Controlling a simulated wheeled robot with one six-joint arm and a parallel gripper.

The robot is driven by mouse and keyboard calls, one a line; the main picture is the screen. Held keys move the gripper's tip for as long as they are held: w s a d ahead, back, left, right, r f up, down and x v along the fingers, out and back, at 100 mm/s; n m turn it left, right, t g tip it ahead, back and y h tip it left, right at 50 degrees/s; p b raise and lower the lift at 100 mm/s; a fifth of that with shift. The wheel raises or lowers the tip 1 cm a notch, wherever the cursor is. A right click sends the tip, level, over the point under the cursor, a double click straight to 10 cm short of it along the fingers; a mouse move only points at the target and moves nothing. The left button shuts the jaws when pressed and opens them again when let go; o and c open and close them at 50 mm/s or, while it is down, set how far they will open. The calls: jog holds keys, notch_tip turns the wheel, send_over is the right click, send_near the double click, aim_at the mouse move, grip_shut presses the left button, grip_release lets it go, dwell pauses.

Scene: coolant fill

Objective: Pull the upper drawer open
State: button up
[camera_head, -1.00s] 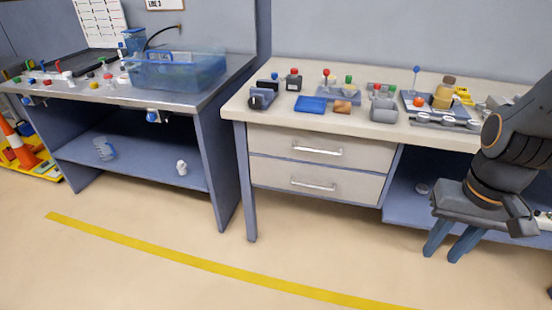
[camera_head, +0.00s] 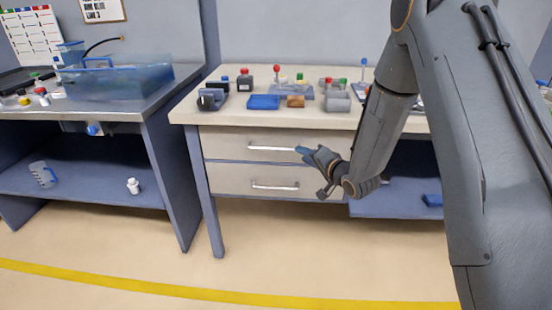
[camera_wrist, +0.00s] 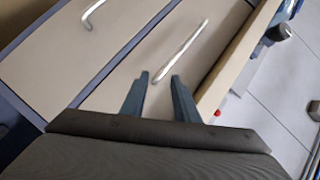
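The upper drawer (camera_head: 225,145) is a beige front under the bench top and looks shut. Its silver bar handle (camera_head: 272,148) runs across the middle; in the wrist view the handle (camera_wrist: 182,50) lies slantwise ahead of the fingers. My gripper (camera_head: 301,150) is at the right end of this handle in the head view. In the wrist view the gripper (camera_wrist: 160,75) is open, with a gap between its two blue-grey fingers. The handle's near end shows between the fingertips. I cannot tell whether a finger touches it.
The lower drawer (camera_head: 225,180) is shut below, with its own handle (camera_head: 275,185). The bench top (camera_head: 195,113) overhangs the drawers and carries a blue tray (camera_head: 264,102) and other small items. The floor in front (camera_head: 270,235) is clear.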

jog(key=w+a+f+m+t+y+b, duration=0.1)
jog(key=w+a+y, duration=0.3)
jog(key=a, duration=0.6)
jog(key=shift+w+f+m+y, duration=0.25)
jog(key=shift+m+y, duration=0.15)
jog(key=shift+y, duration=0.5)
grip_shut()
